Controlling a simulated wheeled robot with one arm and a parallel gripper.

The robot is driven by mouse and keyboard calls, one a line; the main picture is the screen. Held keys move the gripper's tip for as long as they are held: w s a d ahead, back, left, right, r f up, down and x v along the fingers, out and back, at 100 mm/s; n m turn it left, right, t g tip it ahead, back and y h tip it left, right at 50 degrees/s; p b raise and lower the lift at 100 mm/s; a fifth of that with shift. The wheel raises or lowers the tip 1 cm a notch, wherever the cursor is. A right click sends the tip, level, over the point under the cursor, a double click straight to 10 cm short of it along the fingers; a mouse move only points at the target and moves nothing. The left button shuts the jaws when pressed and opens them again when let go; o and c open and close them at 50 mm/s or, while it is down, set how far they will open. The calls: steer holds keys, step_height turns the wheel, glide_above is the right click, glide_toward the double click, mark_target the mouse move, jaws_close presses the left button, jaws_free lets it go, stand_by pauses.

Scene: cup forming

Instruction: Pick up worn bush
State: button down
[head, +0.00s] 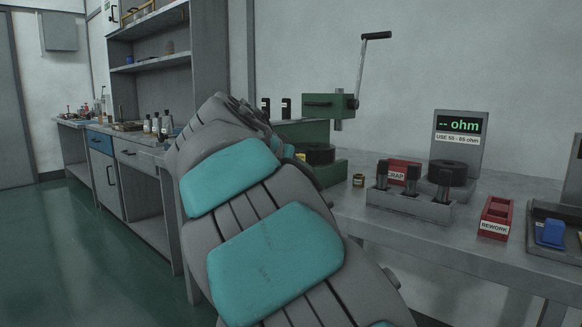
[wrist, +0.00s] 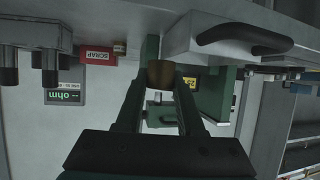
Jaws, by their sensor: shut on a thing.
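A short brown-bronze cylinder, which I take as the worn bush (wrist: 161,76), sits between the fingertips of my gripper (wrist: 162,72) in the wrist view, which is upside down. The two dark green fingers are shut on it from both sides. In the head view my own arm covers the gripper and this bush. A second small brass-coloured bush (head: 358,180) stands on the bench left of the red scrap box (head: 403,172); it also shows in the wrist view (wrist: 119,47).
A green lever press (head: 330,105) stands at the back of the bench, partly behind my arm. Right of it are a grey holder with dark posts (head: 410,204), an ohm meter (head: 459,125) reading "-- ohm" and a red rework box (head: 495,219). The front bench strip is clear.

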steer(key=s+d, duration=0.4)
steer(key=s, duration=0.3)
steer(key=shift+s+r, duration=0.4)
stand_by(0.6)
